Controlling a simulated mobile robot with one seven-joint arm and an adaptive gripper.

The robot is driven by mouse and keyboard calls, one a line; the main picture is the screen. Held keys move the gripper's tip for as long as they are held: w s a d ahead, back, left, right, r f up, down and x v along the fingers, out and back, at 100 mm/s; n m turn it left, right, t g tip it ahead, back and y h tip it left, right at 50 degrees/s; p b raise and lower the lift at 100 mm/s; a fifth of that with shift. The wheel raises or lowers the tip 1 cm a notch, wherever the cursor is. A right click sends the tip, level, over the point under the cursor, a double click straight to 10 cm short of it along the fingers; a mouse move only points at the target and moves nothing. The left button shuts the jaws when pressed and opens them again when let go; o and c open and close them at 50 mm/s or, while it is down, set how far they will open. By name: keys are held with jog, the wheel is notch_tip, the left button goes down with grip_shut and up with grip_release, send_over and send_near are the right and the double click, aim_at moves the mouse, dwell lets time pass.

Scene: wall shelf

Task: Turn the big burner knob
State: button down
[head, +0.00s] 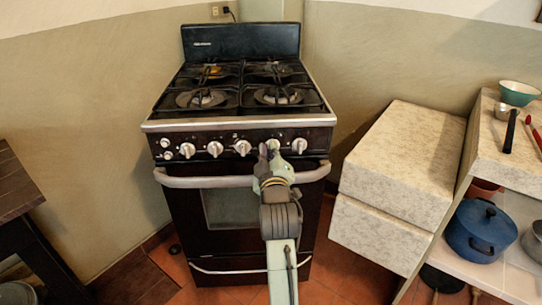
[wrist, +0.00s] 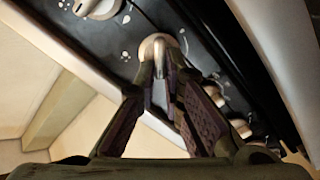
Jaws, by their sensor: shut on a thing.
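The stove's front panel carries a row of silver knobs. My gripper (head: 269,156) reaches the second knob from the right end, a silver burner knob (head: 273,144), from the front. In the wrist view my gripper (wrist: 160,86) has its two fingers closed in on this same knob (wrist: 157,43), whose rounded top shows beyond the fingertips. I cannot tell from markings which burner this knob serves. The rightmost knob (head: 299,145) stands free beside it and shows at the upper left of the wrist view (wrist: 97,6).
The oven handle bar (head: 215,182) runs just below the knobs, under my wrist. Pale stone-look blocks (head: 401,150) stand to the right. A shelf with a blue pot (head: 478,228) is farther right, and a dark wooden table (head: 18,185) is at left.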

jog(key=shift+a+f+n+b, duration=0.15)
jog(key=shift+n+b, duration=0.75)
jog(key=shift+n, duration=0.9)
jog(key=shift+f+n+b, duration=0.2)
jog(key=shift+n+b, duration=0.65)
jog(key=shift+n, duration=0.95)
jog(key=c, duration=1.7)
grip_release()
jog(key=s, duration=0.7)
jog(key=shift+s+d, duration=0.3)
